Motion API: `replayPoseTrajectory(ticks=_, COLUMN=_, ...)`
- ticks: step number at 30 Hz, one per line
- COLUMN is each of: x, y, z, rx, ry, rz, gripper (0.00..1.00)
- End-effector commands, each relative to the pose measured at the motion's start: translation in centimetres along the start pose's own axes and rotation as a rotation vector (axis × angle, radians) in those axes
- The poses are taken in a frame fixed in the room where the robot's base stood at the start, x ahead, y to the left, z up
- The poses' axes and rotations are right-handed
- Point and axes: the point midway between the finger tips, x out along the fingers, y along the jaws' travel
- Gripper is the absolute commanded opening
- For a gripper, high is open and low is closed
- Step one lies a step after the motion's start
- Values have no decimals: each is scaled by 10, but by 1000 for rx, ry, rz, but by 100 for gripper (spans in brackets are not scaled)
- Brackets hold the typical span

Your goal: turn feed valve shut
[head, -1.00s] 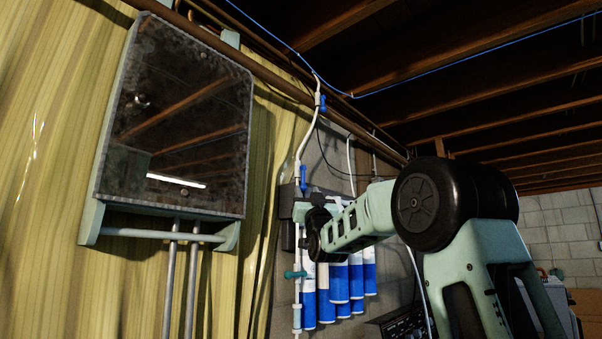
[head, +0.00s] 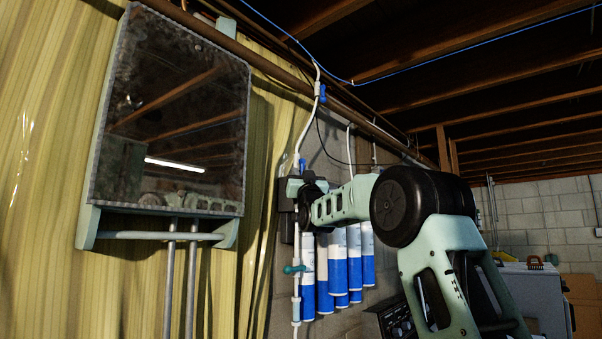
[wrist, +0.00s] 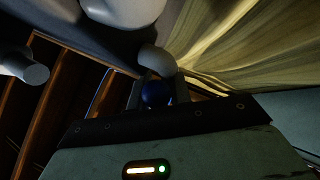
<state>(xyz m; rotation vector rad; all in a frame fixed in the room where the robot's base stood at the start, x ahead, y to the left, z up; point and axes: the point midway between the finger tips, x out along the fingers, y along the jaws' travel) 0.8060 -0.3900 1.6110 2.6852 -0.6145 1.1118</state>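A white pipe runs down the wall with a blue valve (head: 323,94) high up, a second blue valve (head: 302,165) lower, and a teal valve (head: 294,269) near the bottom. Which one is the feed valve is not marked. My gripper (head: 294,187) is at the pipe, just below the second blue valve, partly hidden by my own wrist. In the wrist view a dark blue rounded part (wrist: 157,93) sits between the fingertips of my gripper (wrist: 157,88). The view is too dark to tell whether the fingers press on it.
Several blue and white filter cylinders (head: 338,265) hang right of the pipe, below my arm. A mirror-like cabinet (head: 175,115) is on the yellow panelled wall at left. Dark pipes (head: 260,60) cross above. A dark box (head: 286,212) is behind the gripper.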

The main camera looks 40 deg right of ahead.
Motion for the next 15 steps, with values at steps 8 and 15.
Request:
replayPoseTrajectory(ticks=8, x=0, y=-1, z=0, rx=8, ry=-6, rz=7, gripper=0)
replayPoseTrajectory(ticks=15, x=-2, y=-4, z=-2, rx=68, ry=-61, rz=64, gripper=0)
